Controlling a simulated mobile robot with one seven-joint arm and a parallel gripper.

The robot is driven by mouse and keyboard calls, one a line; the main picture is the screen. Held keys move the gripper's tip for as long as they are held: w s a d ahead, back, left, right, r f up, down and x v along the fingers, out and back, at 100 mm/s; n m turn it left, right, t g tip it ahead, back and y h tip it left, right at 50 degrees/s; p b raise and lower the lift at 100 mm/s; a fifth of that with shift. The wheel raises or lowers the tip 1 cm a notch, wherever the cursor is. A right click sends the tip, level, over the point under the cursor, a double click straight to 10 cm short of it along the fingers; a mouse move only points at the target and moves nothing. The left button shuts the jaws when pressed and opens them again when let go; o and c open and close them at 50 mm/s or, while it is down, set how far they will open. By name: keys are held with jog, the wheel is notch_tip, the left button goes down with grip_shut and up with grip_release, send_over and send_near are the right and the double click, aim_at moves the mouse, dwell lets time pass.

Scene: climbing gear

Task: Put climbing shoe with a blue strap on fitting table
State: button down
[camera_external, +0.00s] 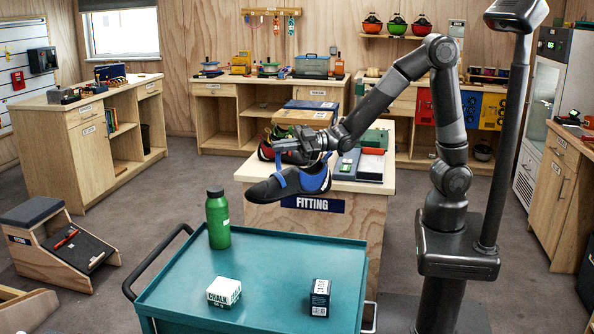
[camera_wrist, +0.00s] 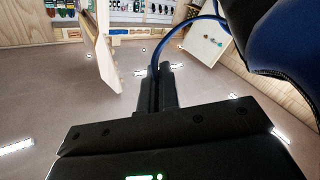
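The dark climbing shoe with a blue strap (camera_external: 314,181) hangs in the air at the near left edge of the fitting table (camera_external: 378,187), above and behind the teal cart. In the wrist view its dark blue and black body (camera_wrist: 275,45) fills the upper right. My gripper (camera_external: 280,146) is above the shoe. In the wrist view my gripper (camera_wrist: 158,75) has its fingers together on the thin blue strap, which loops up and right to the shoe. The external view does not clearly show whether the shoe touches the table.
The teal cart (camera_external: 270,290) in front holds a green bottle (camera_external: 218,220), a chalk box (camera_external: 224,291) and a dark box (camera_external: 320,298).

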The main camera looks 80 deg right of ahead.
jog(key=a+y, duration=0.1)
jog(key=a, duration=0.1)
jog(key=s+a+n+g, duration=0.1)
jog(key=s+a+n+g+y, duration=0.1)
jog(key=a, duration=0.1)
jog(key=shift+a+f+y, duration=0.15)
jog(key=shift+a+y, duration=0.15)
notch_tip(320, 180, down, 5)
jog(key=shift+w+d+r, duration=0.1)
jog(key=shift+d+r, duration=0.05)
jog(key=a+f, duration=1.1)
jog(key=shift+s+a+f, duration=0.15)
jog(key=shift+s+a, duration=0.1)
jog(key=shift+a, duration=0.05)
jog(key=shift+f, duration=0.15)
jog(key=c, duration=1.7)
grip_release()
